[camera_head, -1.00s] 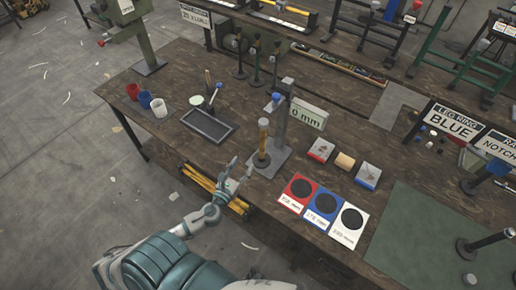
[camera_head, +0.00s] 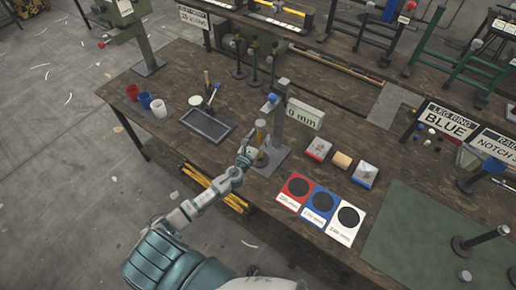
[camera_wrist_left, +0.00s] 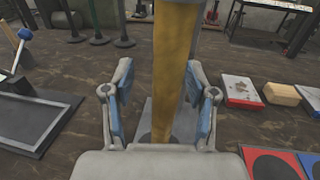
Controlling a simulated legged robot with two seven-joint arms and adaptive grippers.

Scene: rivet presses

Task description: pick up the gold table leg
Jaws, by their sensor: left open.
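The gold table leg (camera_head: 261,130) stands upright on the grey base plate (camera_head: 275,160) of the measuring stand, with a dark foot at its bottom. My left gripper (camera_head: 251,152) is at the leg's lower part. In the left wrist view the gold leg (camera_wrist_left: 176,65) rises between the two blue-padded fingers of my open left gripper (camera_wrist_left: 160,105). The leg is nearer the right finger there, and I cannot tell whether they touch. My gripper hides part of the leg's lower end in the head view. My right gripper is not in view.
A display reading "0 mm" (camera_head: 305,114) stands right of the leg. A dark tray (camera_head: 208,125) lies to its left. Red, blue and white marked pads (camera_head: 319,207) lie at the front right. Small boxes (camera_head: 318,149) sit behind them. Red, blue and white cups stand far left.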

